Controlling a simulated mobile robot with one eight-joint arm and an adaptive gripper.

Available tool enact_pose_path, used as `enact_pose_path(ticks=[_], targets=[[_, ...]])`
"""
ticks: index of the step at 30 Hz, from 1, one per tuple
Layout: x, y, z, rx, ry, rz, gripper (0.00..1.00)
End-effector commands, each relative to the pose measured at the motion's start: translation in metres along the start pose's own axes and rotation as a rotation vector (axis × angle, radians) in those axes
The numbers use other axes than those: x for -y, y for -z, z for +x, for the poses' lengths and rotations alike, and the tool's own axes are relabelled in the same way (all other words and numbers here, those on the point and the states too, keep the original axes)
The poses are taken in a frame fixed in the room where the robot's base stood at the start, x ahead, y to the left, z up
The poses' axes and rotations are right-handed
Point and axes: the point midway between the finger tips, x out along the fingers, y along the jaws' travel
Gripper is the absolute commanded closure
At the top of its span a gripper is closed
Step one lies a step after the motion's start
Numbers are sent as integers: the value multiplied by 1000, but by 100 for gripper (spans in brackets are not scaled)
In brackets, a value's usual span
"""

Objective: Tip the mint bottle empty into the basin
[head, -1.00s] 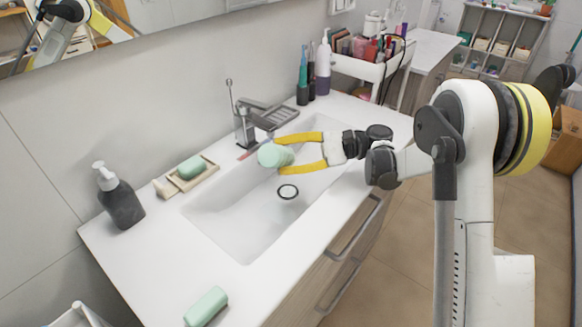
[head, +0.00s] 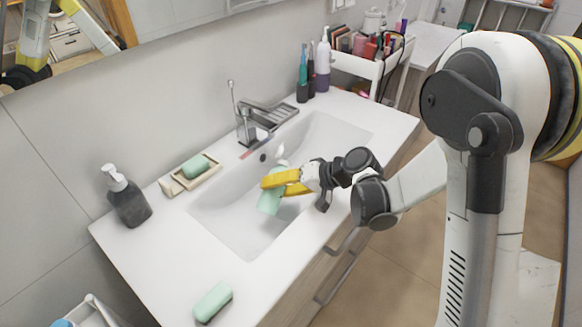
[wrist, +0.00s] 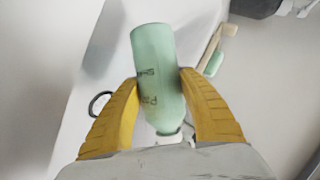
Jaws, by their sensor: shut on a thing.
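My gripper (head: 287,182) is shut on the mint bottle (head: 269,202) and holds it tilted above the white basin (head: 222,217). In the head view the bottle's mint body slopes down and left below the yellow fingers. In the wrist view the bottle (wrist: 154,70) lies between the two fingers (wrist: 160,108), with dark lettering on its side. Its white neck end is on the near side, by my palm, and partly hidden. I cannot see any liquid leaving it. The dark drain ring (wrist: 98,103) shows left of the bottle.
A grey tap (head: 248,128) stands behind the basin. A soap dish (head: 174,187) with green soap (head: 195,166) and a dark pump bottle (head: 127,198) stand left. A mint rounded block (head: 213,301) lies on the front counter. Bottles (head: 322,65) stand at the back right.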

Motion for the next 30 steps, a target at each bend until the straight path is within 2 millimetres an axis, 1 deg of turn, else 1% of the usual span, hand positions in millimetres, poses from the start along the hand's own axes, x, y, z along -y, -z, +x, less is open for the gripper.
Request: enact_pose_path(ticks=[1,3,6,9,10,12,15,21,30], targets=[[0,0,0,-36,-28,-68,84],[-12,-1,7,-83,-64,-157,84],[-5,5,0,-161,-124,-303,84],[-7,-6,6,-227,-175,-431,84],[2,-3,1,-244,-188,-463,84],[12,-1,-6,-284,-219,-536,84],[20,0,-10,-339,-261,-640,84],[30,0,-16,-415,-319,-778,84],[34,2,-19,-442,-341,-826,84]])
